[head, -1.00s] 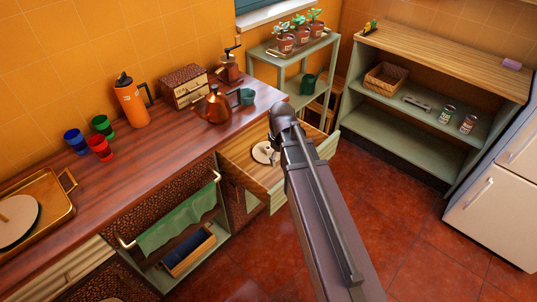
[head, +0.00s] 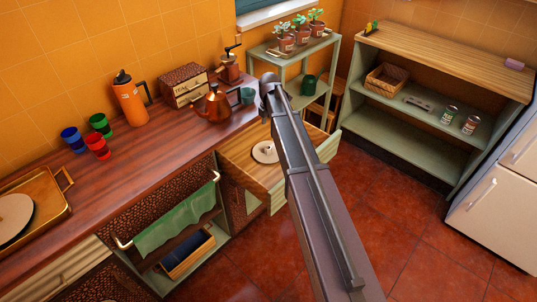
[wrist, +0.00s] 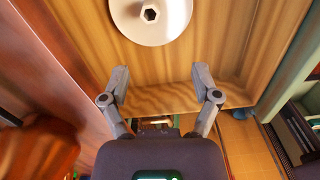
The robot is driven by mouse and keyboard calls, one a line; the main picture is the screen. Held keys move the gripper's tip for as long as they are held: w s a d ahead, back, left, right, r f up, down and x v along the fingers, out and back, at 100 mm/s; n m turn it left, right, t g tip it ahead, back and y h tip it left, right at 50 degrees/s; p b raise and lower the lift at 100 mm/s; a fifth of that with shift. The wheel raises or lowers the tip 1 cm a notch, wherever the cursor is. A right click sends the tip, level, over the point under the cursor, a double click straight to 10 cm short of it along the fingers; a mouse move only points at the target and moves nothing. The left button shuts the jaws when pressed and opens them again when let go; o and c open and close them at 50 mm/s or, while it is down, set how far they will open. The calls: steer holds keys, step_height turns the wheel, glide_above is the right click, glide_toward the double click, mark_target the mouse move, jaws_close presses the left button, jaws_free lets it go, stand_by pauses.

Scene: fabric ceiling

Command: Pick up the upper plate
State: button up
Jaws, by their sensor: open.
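A white round plate (head: 265,153) with a small knob or hexagonal hole at its middle lies in the open wooden drawer under the counter. In the wrist view the plate (wrist: 180,28) is at the top, cut off by the frame edge. I cannot tell whether another plate lies beneath it. My gripper (wrist: 160,72) is open and empty, its two fingers apart over the drawer, below the plate in the picture and not touching it. In the head view my arm hides the fingers. Another pale plate (head: 12,215) lies on a gold tray (head: 60,205) at the far left.
The counter (head: 130,165) holds a copper kettle (head: 213,106), an orange flask (head: 130,102), a tea box (head: 186,85) and several coloured cups. The drawer's walls (head: 235,180) surround the plate. Green shelves (head: 412,148) stand at the right. The red floor (head: 400,230) is clear.

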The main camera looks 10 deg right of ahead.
steer(key=shift+w+f+n, duration=0.1)
steer(key=shift+w+n, duration=0.5)
steer(key=shift+w, duration=0.15)
steer(key=shift+f, duration=0.1)
steer(key=b, duration=0.9)
glide_above(268, 148)
steer(key=s, duration=0.1)
step_height(268, 148, down, 8)
steer(key=shift+f, duration=0.25)
steer(key=shift+f+b, duration=2.45)
steer(key=shift+f, duration=0.15)
steer(key=shift+a, duration=0.1)
jaws_close()
